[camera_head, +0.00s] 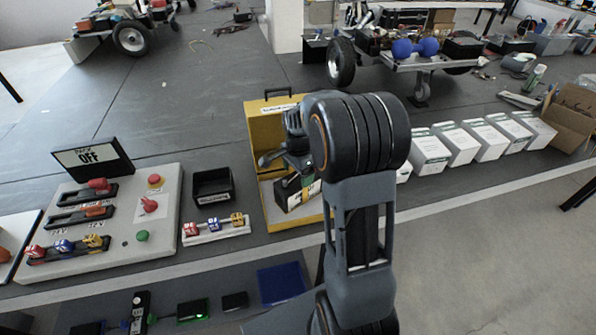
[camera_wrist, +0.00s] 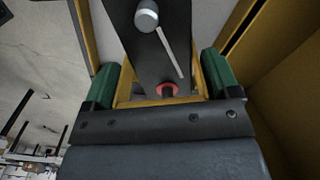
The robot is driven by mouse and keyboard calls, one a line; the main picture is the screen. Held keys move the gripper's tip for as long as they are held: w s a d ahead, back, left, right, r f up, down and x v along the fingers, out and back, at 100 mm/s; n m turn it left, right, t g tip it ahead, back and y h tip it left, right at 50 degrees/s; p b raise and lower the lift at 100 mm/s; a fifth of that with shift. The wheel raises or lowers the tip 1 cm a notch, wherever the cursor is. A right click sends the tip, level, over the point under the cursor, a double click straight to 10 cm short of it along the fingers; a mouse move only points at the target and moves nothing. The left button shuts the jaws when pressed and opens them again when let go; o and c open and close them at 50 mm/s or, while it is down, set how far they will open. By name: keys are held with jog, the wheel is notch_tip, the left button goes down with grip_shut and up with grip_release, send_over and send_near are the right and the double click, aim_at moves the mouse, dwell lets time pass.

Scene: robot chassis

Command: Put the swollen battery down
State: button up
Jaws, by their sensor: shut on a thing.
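The battery (camera_head: 300,197) is a dark block with a white label, seen in the head view inside the open yellow case (camera_head: 268,130). In the wrist view the battery (camera_wrist: 150,50) shows a dark top with a silver terminal and a red ring. My gripper (camera_head: 301,180) reaches down into the case and is shut on the battery, with a green-padded finger on each side in the wrist view (camera_wrist: 160,80). The case's yellow walls show close around it. The battery's underside is hidden, so I cannot tell whether it touches the case floor.
A control panel (camera_head: 115,222) with an "OFF" sign (camera_head: 92,158) stands left. A small black bin (camera_head: 213,186) and a strip of coloured plugs (camera_head: 216,231) lie between panel and case. White boxes (camera_head: 428,153) line the right. The dark bench behind the bin is clear.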

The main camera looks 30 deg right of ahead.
jog(key=o, duration=1.7)
notch_tip(320, 180, up, 12)
jog(key=shift+s+f+p, duration=0.1)
jog(key=shift+f+p, duration=0.05)
jog(key=shift+p, duration=0.15)
jog(key=s+a+n+t, duration=0.1)
jog(key=s+a+n, duration=0.2)
jog(key=s+n, duration=0.2)
jog(key=s+a+f+n+t, duration=0.1)
jog(key=s+a+n, duration=0.2)
jog(key=s+n, duration=0.2)
jog(key=s+a+n+t, duration=0.1)
jog(key=s+a+n, duration=0.3)
jog(key=s+n, duration=0.2)
jog(key=shift+s+f+t, duration=0.2)
jog(key=shift+f+t, duration=0.1)
jog(key=shift+f, duration=0.05)
jog(key=shift+d+r+p, duration=0.1)
jog(key=shift+r+p, duration=0.5)
jog(key=shift+r, duration=0.1)
